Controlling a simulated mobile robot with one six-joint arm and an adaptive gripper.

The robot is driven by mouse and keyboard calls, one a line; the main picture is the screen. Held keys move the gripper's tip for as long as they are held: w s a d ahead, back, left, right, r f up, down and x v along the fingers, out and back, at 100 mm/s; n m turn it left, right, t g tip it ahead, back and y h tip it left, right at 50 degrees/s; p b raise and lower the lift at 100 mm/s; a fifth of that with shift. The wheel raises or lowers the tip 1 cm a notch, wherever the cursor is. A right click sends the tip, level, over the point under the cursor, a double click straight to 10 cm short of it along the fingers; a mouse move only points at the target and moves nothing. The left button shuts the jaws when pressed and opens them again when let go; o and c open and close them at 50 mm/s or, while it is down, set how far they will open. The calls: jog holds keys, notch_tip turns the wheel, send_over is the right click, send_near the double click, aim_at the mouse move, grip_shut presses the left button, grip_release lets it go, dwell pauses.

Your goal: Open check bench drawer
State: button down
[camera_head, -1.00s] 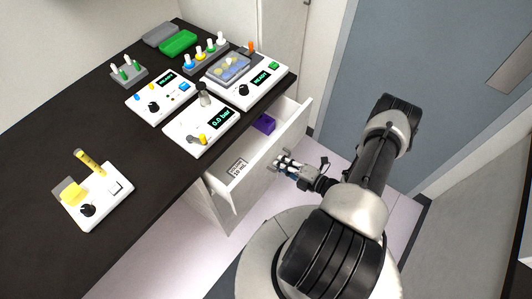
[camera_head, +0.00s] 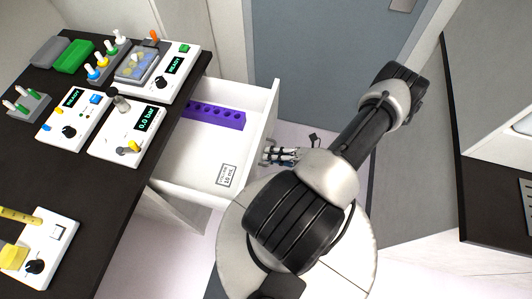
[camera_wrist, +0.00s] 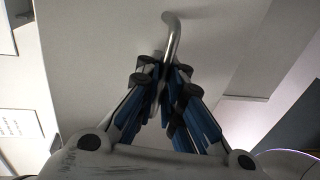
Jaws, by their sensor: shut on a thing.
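The check bench drawer (camera_head: 196,162) is pulled well out from under the dark bench top in the head view. Its white inside shows a purple rack with holes (camera_head: 214,115) and a small printed label (camera_head: 226,175). My gripper (camera_head: 268,156) is at the outside of the drawer front. In the wrist view my gripper (camera_wrist: 164,72) has its fingers closed together on the curved metal handle (camera_wrist: 172,32) of the pale drawer front (camera_wrist: 110,40). The part of the handle between the fingertips is hidden.
The dark bench top (camera_head: 98,185) carries several white devices, a green tray (camera_head: 75,56) and a grey tray (camera_head: 50,51). Another dark-topped counter (camera_head: 490,190) stands at the right. Pale floor shows between the drawer and the blue-grey door (camera_head: 325,65).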

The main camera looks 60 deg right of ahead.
jog(key=shift+r, duration=0.15)
jog(key=c, duration=2)
grip_release()
jog(key=shift+d, duration=0.1)
jog(key=v, duration=1.2)
